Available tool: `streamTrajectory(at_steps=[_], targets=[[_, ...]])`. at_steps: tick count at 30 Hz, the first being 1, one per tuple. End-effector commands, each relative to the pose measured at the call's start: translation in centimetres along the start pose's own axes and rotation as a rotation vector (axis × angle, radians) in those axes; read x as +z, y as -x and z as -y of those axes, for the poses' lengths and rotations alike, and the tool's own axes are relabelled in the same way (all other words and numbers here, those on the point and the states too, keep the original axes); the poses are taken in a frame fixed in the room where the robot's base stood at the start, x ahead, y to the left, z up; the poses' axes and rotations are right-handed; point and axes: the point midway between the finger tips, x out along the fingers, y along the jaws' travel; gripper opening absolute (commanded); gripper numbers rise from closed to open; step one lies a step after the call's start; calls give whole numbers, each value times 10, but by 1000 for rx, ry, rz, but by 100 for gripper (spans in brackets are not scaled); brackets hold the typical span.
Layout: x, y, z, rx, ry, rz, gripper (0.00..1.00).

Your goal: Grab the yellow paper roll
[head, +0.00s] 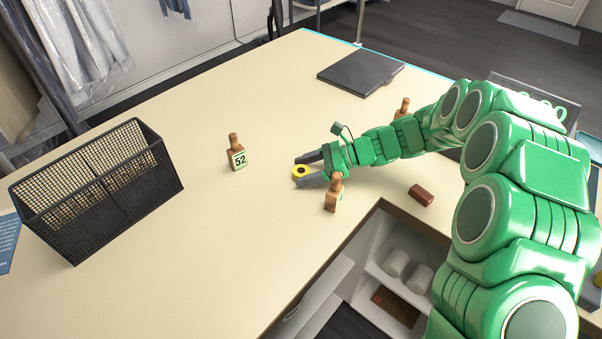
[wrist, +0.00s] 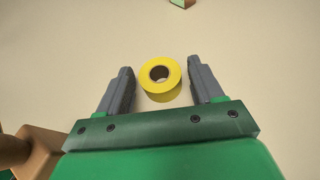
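The yellow paper roll (head: 301,171) sits on the cream tabletop in the middle of the head view, with its dark core hole showing. In the wrist view the yellow paper roll (wrist: 160,75) lies between my two grey fingers, near their tips. My gripper (head: 305,171) is open around it; in the wrist view my gripper (wrist: 160,76) shows a gap between each finger and the roll.
A wooden stamp (head: 334,195) stands close beside my gripper. Another stamp marked 52 (head: 237,154) stands to the left. A black mesh basket (head: 97,190), a dark flat folder (head: 361,72) and a red-brown block (head: 421,195) are on the table (head: 190,260). The table's inner edge opens over shelves.

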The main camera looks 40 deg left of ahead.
Motion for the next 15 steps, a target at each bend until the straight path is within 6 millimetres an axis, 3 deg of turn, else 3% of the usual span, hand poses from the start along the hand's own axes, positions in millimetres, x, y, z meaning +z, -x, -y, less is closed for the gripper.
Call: streamTrajectory(at_steps=[1, 9, 15], targets=[[0, 0, 0, 0, 0, 0, 58], [0, 0, 0, 0, 0, 0, 18], [0, 0, 0, 0, 0, 0, 18]])
